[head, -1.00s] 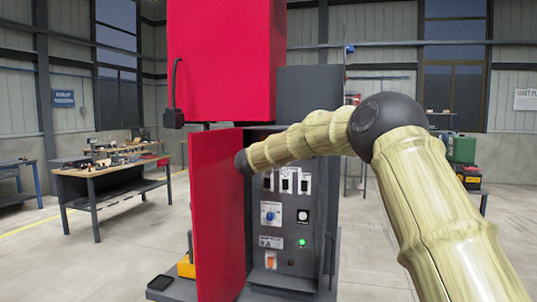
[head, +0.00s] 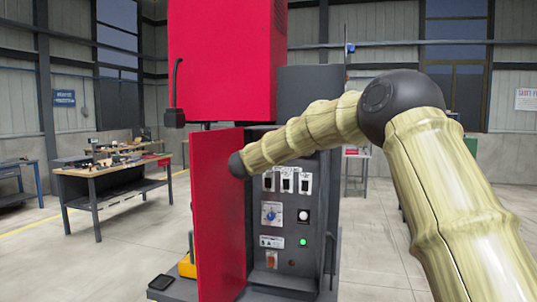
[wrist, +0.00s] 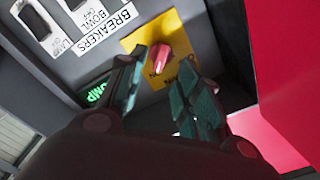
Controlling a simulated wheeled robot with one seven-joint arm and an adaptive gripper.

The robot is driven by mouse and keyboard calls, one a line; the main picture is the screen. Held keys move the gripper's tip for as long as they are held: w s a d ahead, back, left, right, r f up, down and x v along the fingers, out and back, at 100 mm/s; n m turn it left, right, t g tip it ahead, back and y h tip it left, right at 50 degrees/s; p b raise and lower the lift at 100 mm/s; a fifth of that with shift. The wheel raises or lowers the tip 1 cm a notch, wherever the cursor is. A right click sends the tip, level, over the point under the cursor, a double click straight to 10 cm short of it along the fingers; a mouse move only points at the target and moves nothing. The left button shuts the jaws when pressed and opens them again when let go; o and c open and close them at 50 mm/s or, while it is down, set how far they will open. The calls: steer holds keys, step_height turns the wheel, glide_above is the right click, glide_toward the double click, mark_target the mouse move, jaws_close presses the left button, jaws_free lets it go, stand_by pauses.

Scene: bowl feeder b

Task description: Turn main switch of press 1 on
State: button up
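The main switch is a red knob (wrist: 160,62) on a yellow plate (wrist: 183,24) in the wrist view, on the grey panel near the labelled breakers. My gripper (wrist: 163,70) has its two teal fingers apart, one on each side of the knob in the picture. I cannot tell whether either finger touches it. In the head view, press 1 (head: 222,60) is a red machine with its red cabinet door (head: 217,215) standing open. My arm reaches toward the cabinet there. The gripper and the red knob do not show in that view.
The panel has breakers (head: 287,181), a blue rotary switch (head: 270,213), a white button (head: 304,216) and a lit green lamp (head: 303,242). The open door stands close to my wrist. A workbench (head: 92,180) is at left. Open floor lies right of the press.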

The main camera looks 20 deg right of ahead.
steer(key=v, duration=0.7)
steer(key=shift+f, duration=0.15)
